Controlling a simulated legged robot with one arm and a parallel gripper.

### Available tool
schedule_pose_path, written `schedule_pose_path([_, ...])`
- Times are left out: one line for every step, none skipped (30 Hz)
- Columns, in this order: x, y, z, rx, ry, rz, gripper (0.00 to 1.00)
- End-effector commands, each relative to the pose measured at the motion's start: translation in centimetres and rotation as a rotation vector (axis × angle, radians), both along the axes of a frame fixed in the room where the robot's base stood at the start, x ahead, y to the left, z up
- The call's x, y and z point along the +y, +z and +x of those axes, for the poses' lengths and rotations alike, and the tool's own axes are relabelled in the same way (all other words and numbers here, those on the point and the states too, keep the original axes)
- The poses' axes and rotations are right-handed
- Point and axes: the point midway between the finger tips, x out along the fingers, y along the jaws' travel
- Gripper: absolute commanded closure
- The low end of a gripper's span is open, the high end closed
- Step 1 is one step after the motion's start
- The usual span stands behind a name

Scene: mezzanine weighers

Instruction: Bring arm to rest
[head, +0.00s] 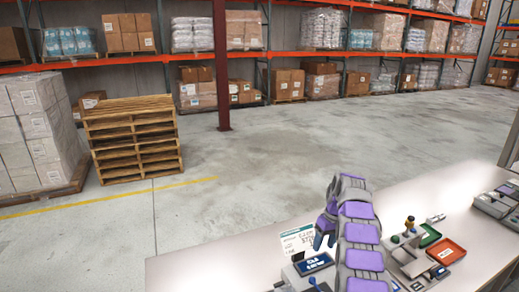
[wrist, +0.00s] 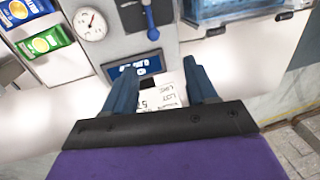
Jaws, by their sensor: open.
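My arm is purple and grey and reaches out over a white counter (head: 225,265) in the head view. My gripper (head: 325,232) is at its far end, with blue fingers pointing down and to the left. In the wrist view my gripper (wrist: 162,82) has its two blue fingers apart. Between and beyond them lies a white card with handwriting (wrist: 163,100), and nothing shows clamped between the fingers. In the head view a printed card (head: 298,242) stands just left of my gripper, beside a weigher with a blue display (head: 314,264).
Another device (head: 497,203) is at the far right. The wrist view shows a dial (wrist: 90,24) and green and blue packets (wrist: 45,42). Stacked pallets (head: 132,140) stand beyond on open floor.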

Motion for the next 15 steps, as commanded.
schedule_pose_path([0.6, 0.9, -0.4, 0.001, -0.007, -0.002, 0.43])
schedule_pose_path([0.9, 1.4, -0.8, 0.006, -0.013, -0.003, 0.43])
schedule_pose_path([1.2, 2.0, -1.1, 0.009, -0.021, -0.005, 0.43])
schedule_pose_path([1.5, 2.6, -1.4, 0.011, -0.027, -0.007, 0.43])
schedule_pose_path([1.8, 3.0, -1.8, 0.015, -0.033, -0.009, 0.43])
schedule_pose_path([2.3, 3.5, -2.2, 0.019, -0.042, -0.010, 0.43])
schedule_pose_path([2.6, 4.0, -2.6, 0.019, -0.047, -0.012, 0.43])
schedule_pose_path([2.9, 4.5, -3.0, 0.021, -0.052, -0.014, 0.43])
schedule_pose_path([3.2, 4.9, -3.6, 0.026, -0.061, -0.016, 0.43])
schedule_pose_path([3.5, 5.4, -4.0, 0.027, -0.067, -0.019, 0.43])
schedule_pose_path([3.8, 5.9, -4.4, 0.027, -0.073, -0.022, 0.43])
schedule_pose_path([4.2, 6.3, -5.2, 0.034, -0.081, -0.024, 0.43])
schedule_pose_path([4.5, 6.7, -5.7, 0.035, -0.086, -0.027, 0.43])
schedule_pose_path([4.8, 7.1, -6.3, 0.038, -0.091, -0.029, 0.43])
schedule_pose_path([5.2, 7.5, -7.1, 0.044, -0.098, -0.032, 0.43])
